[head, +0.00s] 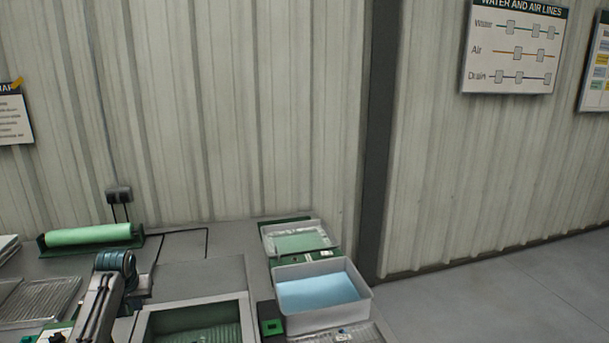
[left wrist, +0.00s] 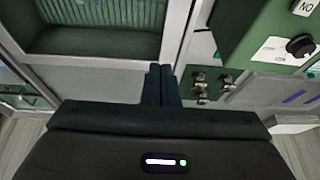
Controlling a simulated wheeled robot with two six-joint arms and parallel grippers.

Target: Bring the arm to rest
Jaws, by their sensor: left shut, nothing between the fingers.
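My left arm (head: 100,296) comes up from the bottom left in the head view, over the front of the bench. Its gripper fingers cannot be made out clearly there. In the left wrist view my left gripper (left wrist: 161,72) has its two dark fingers together with nothing between them. The fingers are over a grey surface, between a green-floored basin (left wrist: 100,28) and a row of small metal fittings (left wrist: 200,86). My right gripper is in neither view.
A green roll (head: 90,235) lies at the back left of the bench. A white bin with a blue sheet or liquid (head: 355,275) and a shallower tray (head: 325,240) stand to the right. A green box with a black knob (left wrist: 255,35) is close by the left gripper.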

